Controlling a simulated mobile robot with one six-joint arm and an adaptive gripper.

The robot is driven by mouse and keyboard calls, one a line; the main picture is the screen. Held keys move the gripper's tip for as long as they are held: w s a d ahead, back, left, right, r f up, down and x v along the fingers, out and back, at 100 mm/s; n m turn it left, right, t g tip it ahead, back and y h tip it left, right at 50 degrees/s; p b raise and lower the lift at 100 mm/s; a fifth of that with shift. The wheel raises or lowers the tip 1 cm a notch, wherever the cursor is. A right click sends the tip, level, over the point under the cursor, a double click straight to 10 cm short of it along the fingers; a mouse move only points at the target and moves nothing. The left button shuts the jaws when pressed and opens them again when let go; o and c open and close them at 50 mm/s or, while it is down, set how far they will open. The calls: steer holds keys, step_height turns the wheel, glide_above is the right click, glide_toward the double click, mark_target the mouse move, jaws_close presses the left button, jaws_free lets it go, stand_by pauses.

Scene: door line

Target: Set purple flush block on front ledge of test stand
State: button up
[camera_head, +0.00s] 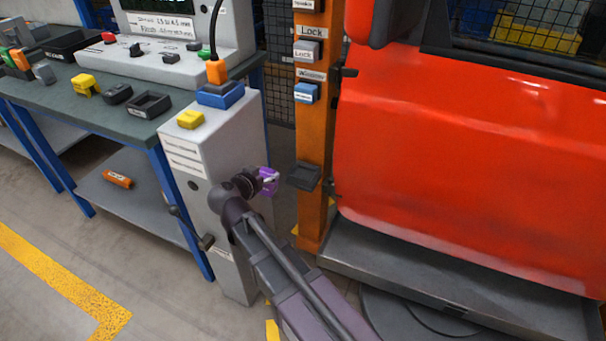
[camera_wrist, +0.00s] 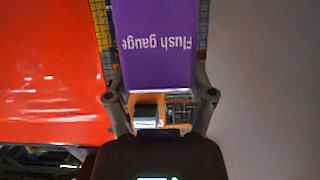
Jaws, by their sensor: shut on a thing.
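The purple flush block (camera_wrist: 155,65), with upside-down "Flush gauge" lettering, is between the two fingers of my gripper (camera_wrist: 160,98) in the wrist view. My gripper (camera_head: 262,182) is shut on it. In the head view only a small part of the purple block (camera_head: 269,176) shows past the gripper. My gripper is in front of the right side of a grey pedestal (camera_head: 228,150), which appears to be the test stand, well below its top. A yellow block (camera_head: 190,119) sits on the pedestal's front top part. A blue block with an orange plug (camera_head: 216,74) stands behind it.
An orange post (camera_head: 312,145) with label boxes and a small dark shelf (camera_head: 304,176) stands right of my gripper. A red door (camera_head: 460,150) is further right. A green-topped workbench (camera_head: 110,95) with several small parts is at left.

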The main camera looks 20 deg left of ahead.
steer(key=w+d, duration=0.2)
steer(key=w, duration=0.3)
steer(key=w+d+f+b, duration=0.1)
steer(key=w+d, duration=0.1)
steer(key=w, duration=0.3)
steer(key=w+d, duration=0.2)
steer(key=w, duration=0.2)
steer(key=shift+w+f, duration=0.25)
steer(key=shift+w, duration=0.15)
steer(key=shift+b, duration=0.3)
steer(key=shift+f+b, duration=1.7)
steer(key=shift+f, duration=0.05)
steer(key=shift+f, duration=0.2)
steer(key=o, duration=1.2)
steer(key=shift+r, duration=0.1)
steer(key=shift+o, duration=0.2)
steer(key=shift+r, duration=0.1)
